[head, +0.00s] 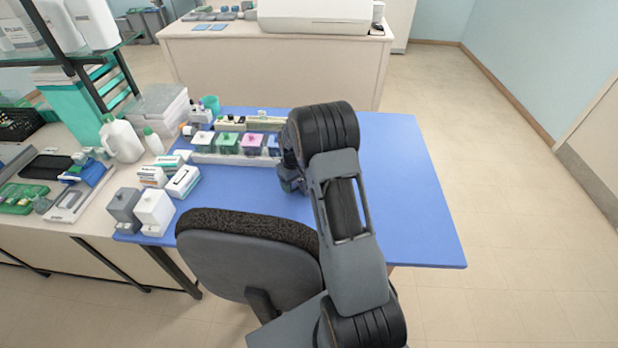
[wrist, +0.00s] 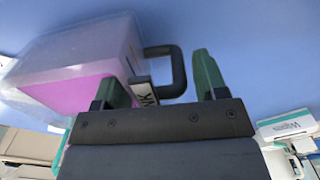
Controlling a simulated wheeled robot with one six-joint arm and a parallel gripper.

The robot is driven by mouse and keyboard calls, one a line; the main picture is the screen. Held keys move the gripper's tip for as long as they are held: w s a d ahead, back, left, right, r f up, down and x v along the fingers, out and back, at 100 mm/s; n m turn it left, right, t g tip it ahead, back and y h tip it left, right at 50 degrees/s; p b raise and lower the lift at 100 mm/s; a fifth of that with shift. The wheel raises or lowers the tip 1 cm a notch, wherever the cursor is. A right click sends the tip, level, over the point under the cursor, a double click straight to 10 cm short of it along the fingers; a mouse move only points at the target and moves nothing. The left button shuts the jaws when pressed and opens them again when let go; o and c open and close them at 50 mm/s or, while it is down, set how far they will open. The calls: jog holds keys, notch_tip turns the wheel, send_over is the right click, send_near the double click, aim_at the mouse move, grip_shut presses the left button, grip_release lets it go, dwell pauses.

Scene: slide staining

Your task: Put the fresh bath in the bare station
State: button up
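In the wrist view, a translucent bath (wrist: 75,85) with magenta contents, a dark loop handle (wrist: 178,70) and a partly readable label sits close to my gripper (wrist: 157,72). The two green fingers are spread apart, with the handle between them and a gap at the right finger. In the head view, the white station rack (head: 225,159) holds a white bath (head: 203,141), a green bath (head: 228,143), a pink bath (head: 252,144) and a blue bath (head: 273,146). My arm hides the rack's right end and most of my gripper. I cannot make out a bare station.
A grey container (head: 124,210) and a white container (head: 155,212) stand at the blue table's front left, near small boxes (head: 183,181). A chair (head: 250,250) stands at the front edge. The blue table's right side (head: 410,200) is clear. A white jug (head: 121,140) stands left.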

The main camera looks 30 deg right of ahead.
jog(key=c, duration=1.2)
jog(key=shift+r, duration=0.1)
jog(key=shift+w+r, duration=0.1)
jog(key=shift+r, duration=0.05)
